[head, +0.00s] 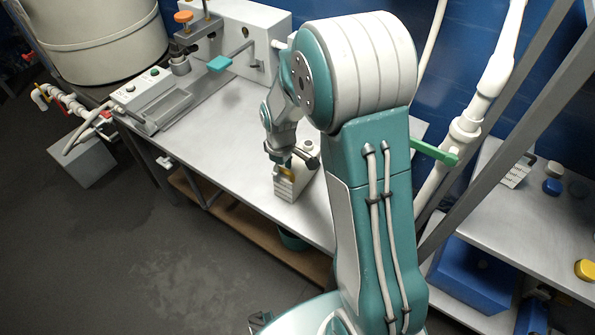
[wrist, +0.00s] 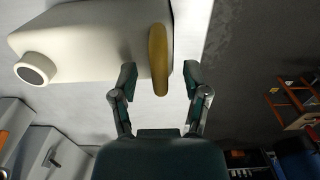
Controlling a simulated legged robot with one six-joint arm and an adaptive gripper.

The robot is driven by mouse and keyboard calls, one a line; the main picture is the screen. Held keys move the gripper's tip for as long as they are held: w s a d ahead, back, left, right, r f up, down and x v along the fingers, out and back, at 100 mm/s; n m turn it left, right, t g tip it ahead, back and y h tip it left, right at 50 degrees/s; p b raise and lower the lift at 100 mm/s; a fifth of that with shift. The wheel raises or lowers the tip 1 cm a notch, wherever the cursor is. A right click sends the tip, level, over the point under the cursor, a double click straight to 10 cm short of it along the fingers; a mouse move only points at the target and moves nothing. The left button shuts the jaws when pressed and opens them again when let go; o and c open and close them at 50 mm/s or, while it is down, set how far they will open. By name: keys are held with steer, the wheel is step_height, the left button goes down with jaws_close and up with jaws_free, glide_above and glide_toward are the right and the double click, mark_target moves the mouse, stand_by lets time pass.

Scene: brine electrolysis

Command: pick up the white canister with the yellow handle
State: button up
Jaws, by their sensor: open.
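The white canister (head: 292,186) stands on the metal table near its front edge. Its yellow handle (head: 285,172) is just below my gripper (head: 289,158) in the head view. In the wrist view the canister (wrist: 85,45) fills the upper left, with a dark-centred round cap at its left end. The yellow handle (wrist: 158,62) is between the two fingers of my gripper (wrist: 159,76). The fingers are open, with a gap visible on each side of the handle. My arm hides part of the table behind the canister in the head view.
Bare tabletop (head: 225,130) lies left of the canister. A sloping metal post and white pipe (head: 490,80) are at right.

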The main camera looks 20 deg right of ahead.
jaws_close()
steer(key=shift+r, duration=0.1)
